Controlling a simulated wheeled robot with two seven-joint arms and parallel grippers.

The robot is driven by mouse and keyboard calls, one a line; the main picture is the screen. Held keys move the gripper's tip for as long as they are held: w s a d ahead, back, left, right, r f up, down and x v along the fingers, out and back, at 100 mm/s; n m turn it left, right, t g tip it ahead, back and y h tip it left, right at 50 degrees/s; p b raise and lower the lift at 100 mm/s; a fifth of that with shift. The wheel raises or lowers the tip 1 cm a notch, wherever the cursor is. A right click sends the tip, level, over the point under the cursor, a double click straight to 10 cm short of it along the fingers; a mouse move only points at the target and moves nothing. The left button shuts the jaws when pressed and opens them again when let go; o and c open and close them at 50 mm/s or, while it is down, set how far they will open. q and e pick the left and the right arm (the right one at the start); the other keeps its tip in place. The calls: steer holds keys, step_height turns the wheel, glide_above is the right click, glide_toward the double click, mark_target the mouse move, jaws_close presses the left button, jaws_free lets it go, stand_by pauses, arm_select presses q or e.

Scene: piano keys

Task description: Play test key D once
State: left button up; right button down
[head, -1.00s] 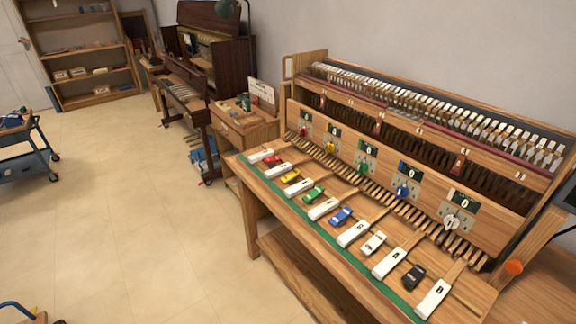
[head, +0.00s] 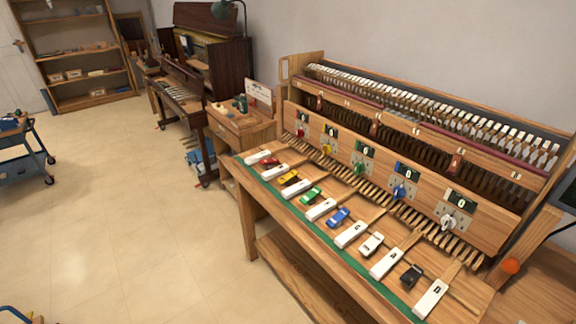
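A wooden test bench holds a row of white keys running from the far left to the near right. The nearest white key (head: 430,299) and the one before it (head: 387,262) carry dark letters, the latter reading A. The second white key from the far end (head: 274,171) stands where D would fall in order, but its letter is too small to read. Smaller coloured keys sit between the white ones: red (head: 269,161), yellow (head: 289,178), green (head: 311,195), blue (head: 339,217), white (head: 371,244) and black (head: 411,276). Neither of my grippers is in view.
The bench has a green front strip (head: 318,232) and an upright panel with displays reading 0 (head: 462,201) and coloured knobs. A small cabinet (head: 240,132) and dark piano (head: 212,55) stand beyond. A blue cart (head: 20,150) is at left. The floor (head: 120,220) between is clear.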

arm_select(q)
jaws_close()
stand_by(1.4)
